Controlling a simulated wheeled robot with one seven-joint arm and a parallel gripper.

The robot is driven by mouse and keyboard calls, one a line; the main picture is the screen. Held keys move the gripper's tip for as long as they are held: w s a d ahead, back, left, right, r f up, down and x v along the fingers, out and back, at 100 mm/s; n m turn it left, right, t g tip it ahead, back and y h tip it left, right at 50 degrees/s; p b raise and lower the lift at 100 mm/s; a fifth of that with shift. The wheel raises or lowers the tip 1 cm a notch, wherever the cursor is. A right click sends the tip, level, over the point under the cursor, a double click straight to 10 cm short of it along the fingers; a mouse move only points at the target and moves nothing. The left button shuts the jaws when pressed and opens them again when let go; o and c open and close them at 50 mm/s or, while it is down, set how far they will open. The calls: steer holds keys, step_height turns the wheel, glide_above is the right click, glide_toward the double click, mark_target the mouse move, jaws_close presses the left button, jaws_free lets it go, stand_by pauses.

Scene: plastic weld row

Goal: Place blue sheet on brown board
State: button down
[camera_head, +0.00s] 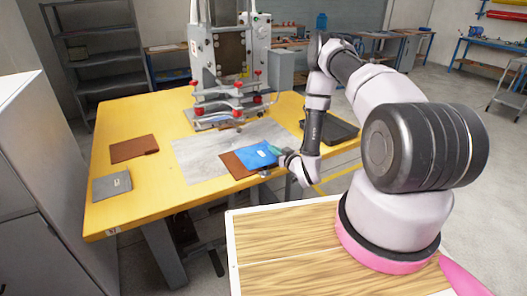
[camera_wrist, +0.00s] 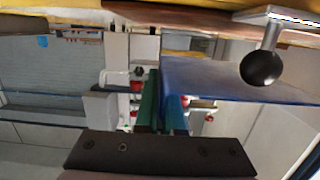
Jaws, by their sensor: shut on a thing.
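The blue sheet (camera_head: 257,156) is in my gripper (camera_head: 280,152), held by its right edge. In the head view it overlaps the right part of the brown board (camera_head: 231,165), whose left part stays visible. I cannot tell whether the sheet touches the board or hovers just above it. In the wrist view the green fingers (camera_wrist: 165,103) are shut on the edge of the blue sheet (camera_wrist: 225,80), which extends to the right. The brown board lies on a grey mat (camera_head: 195,160) near the table's front edge.
A black tray (camera_head: 335,130) lies at right. A press with red knobs (camera_head: 228,88) stands behind the mat. A black ball knob (camera_wrist: 261,68) shows in the wrist view.

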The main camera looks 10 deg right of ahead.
steer(key=w, duration=0.1)
steer(key=w+a+f, duration=0.1)
steer(key=w, duration=0.1)
steer(key=w+f, duration=0.1)
steer(key=shift+w+a+f, duration=0.45)
steer(key=shift+w+f, duration=0.25)
steer(key=shift+w, duration=0.15)
steer(key=shift+w+a+f, duration=0.25)
steer(key=shift+w+f, duration=0.2)
steer(key=shift+w, duration=0.15)
steer(key=shift+w+f, duration=0.15)
steer(key=shift+f, duration=0.05)
steer(key=shift+f, duration=0.1)
steer(key=c, duration=1)
jaws_free()
steer(key=shift+c, duration=0.2)
